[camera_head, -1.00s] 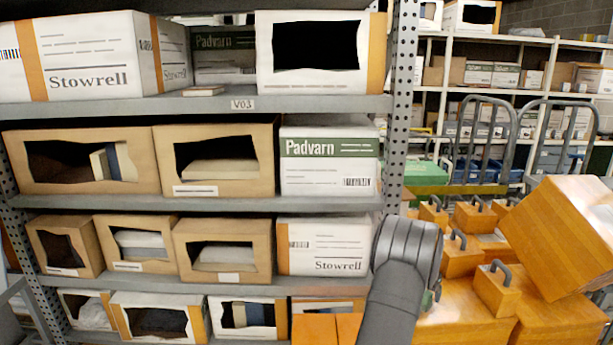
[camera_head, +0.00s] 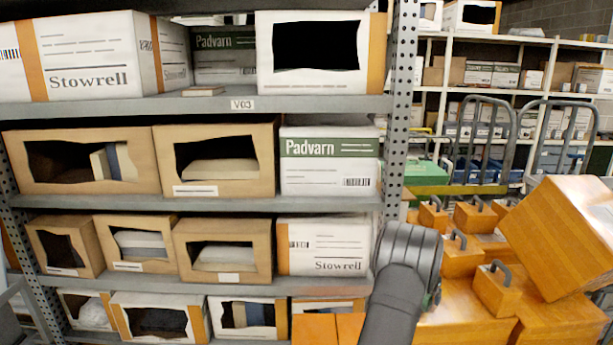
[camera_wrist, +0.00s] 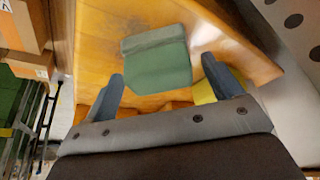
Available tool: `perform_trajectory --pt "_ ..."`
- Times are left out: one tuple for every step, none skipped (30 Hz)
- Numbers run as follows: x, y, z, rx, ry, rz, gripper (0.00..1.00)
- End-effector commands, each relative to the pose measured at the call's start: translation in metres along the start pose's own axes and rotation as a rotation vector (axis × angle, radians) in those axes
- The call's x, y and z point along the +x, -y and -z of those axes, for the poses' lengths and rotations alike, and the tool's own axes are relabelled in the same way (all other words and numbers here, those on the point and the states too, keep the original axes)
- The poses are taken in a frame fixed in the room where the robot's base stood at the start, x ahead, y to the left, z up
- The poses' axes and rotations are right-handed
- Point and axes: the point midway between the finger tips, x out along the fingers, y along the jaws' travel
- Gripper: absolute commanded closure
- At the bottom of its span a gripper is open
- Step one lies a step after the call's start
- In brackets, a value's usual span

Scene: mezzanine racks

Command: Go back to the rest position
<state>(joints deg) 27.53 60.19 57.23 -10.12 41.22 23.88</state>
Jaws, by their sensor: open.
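My gripper (camera_wrist: 162,66) shows in the wrist view with its two dark fingers spread apart. Nothing is held between them. A green block-like thing (camera_wrist: 158,62) appears beyond the fingertips, against an orange-brown wooden surface (camera_wrist: 100,32). A gap separates it from the left finger. A yellow piece (camera_wrist: 203,92) shows beside the right finger, partly hidden by it. In the head view a dark grey link of my arm stands in front of the rack's right post, and the fingers cannot be made out there.
A metal rack (camera_head: 130,108) with several boxes fills the left and middle. Orange wooden blocks with handles (camera_head: 495,290) and a large tilted orange box (camera_head: 565,235) crowd the right, close to my arm. Grey-framed carts (camera_head: 485,145) and further shelving stand behind.

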Motion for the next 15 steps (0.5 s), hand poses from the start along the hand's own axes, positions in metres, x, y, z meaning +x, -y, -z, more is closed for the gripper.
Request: perform_trajectory --pt "0.011 0.0 -0.001 0.0 0.002 -0.001 0.15" --pt "0.016 0.0 -0.001 0.0 0.002 -0.001 0.15" --pt "0.023 0.0 -0.003 0.0 0.002 -0.001 0.15" --pt "0.009 0.0 0.004 0.0 -0.005 0.001 0.15" --pt "0.002 0.001 0.007 0.001 -0.006 0.002 0.15" --pt "-0.005 0.0 0.01 0.0 -0.004 0.001 0.15" --pt "-0.011 0.0 0.012 0.0 -0.004 0.001 0.15" --pt "-0.017 0.0 0.014 0.0 -0.003 0.001 0.15" --pt "-0.024 0.0 0.017 -0.001 -0.002 0.001 0.15" --pt "-0.027 -0.006 0.017 0.001 0.0 -0.001 0.15" --pt "-0.03 -0.012 0.017 0.002 0.0 -0.001 0.15" --pt "-0.035 -0.019 0.016 0.002 0.001 -0.002 0.15" --pt "-0.038 -0.025 0.016 0.002 0.0 -0.001 0.15" --pt "-0.042 -0.029 0.016 0.003 0.001 -0.001 0.15" --pt "-0.046 -0.036 0.016 0.003 0.001 -0.001 0.15"
